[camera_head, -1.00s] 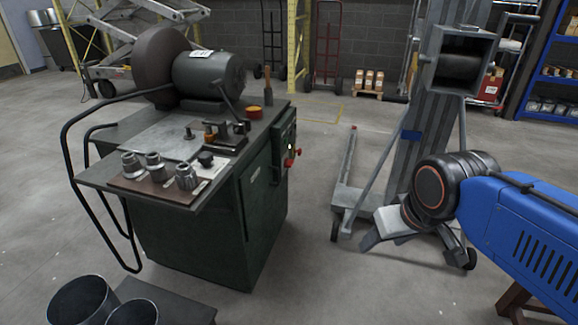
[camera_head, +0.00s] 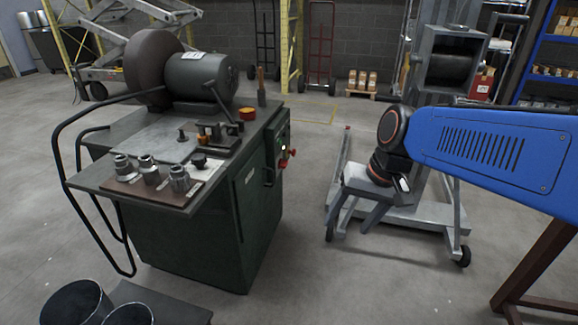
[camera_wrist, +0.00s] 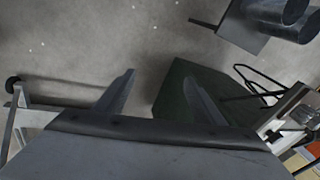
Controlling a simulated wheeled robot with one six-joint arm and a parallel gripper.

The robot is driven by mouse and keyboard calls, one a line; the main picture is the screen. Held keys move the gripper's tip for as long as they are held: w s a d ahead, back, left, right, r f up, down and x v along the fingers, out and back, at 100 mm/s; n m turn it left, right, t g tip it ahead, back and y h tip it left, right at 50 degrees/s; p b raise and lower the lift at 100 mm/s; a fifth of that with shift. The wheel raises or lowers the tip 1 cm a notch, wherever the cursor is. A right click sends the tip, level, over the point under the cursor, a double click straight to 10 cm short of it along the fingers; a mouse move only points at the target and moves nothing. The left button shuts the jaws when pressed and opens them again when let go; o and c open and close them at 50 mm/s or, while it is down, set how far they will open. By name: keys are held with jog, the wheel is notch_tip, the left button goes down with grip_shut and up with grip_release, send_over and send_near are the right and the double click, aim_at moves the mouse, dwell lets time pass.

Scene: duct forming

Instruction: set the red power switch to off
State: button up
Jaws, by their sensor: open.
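The green machine (camera_head: 200,235) stands left of centre in the head view. On its right side face is a small control panel with a red switch (camera_head: 291,152); its setting is too small to tell. A second red part sits just below it, and a small light shows beside it. My gripper (camera_head: 348,224) is open and empty, right of the machine, lower than the switch and apart from it. In the wrist view my open gripper (camera_wrist: 159,77) has bare floor between its fingers and the green machine (camera_wrist: 178,88) behind the right finger. The switch cannot be made out there.
A grey wheeled lifting stand (camera_head: 420,212) is behind my gripper. A bent black rail runs along the machine's left side. The floor between machine and gripper is clear.

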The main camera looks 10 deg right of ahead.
jog(key=w+f+m+y, duration=0.2)
jog(key=w+m+y, duration=0.1)
jog(key=w, duration=0.6)
jog(key=w+a+f+m+g+y, duration=0.1)
jog(key=w+m+y, duration=0.25)
jog(key=w, duration=0.55)
jog(key=w+f+m+y, duration=0.2)
jog(key=w+m, duration=0.1)
jog(key=w, duration=0.7)
jog(key=m+t+y, duration=0.5)
jog(key=m+t, duration=0.3)
jog(key=m, duration=0.3)
send_near(287, 164)
jog(key=x, duration=0.9)
jog(key=shift+c, duration=0.2)
jog(key=c, duration=1)
